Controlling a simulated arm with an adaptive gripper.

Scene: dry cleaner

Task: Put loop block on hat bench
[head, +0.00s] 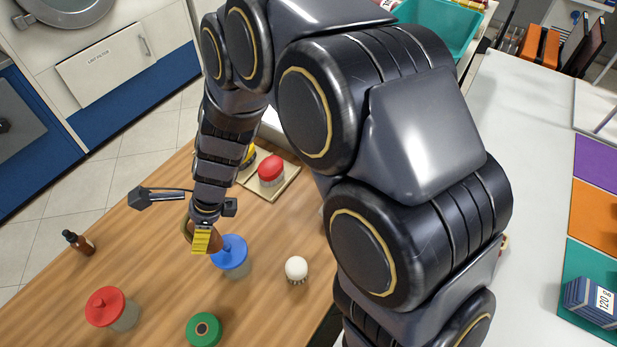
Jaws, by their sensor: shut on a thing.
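My gripper (207,220) points down over the wooden table, just left of a jar with a blue lid (231,251). It is shut on a brown piece (215,239) with a yellow ribbed face and an olive loop at its left, which looks like the loop block. My gripper hides much of this piece, and I cannot tell whether it touches the blue lid or the table. A light wooden board (286,184) lies behind my gripper, with a red-lidded jar (271,169) and a partly hidden yellow thing on it. I cannot tell whether this board or the table is the hat bench.
Around the table (160,275) stand a brown bottle (79,243), another red-lidded jar (112,308), a green round thing (204,329) and a white-topped brush (296,268). My arm covers the middle of the view. A grey counter (522,125) lies to the right.

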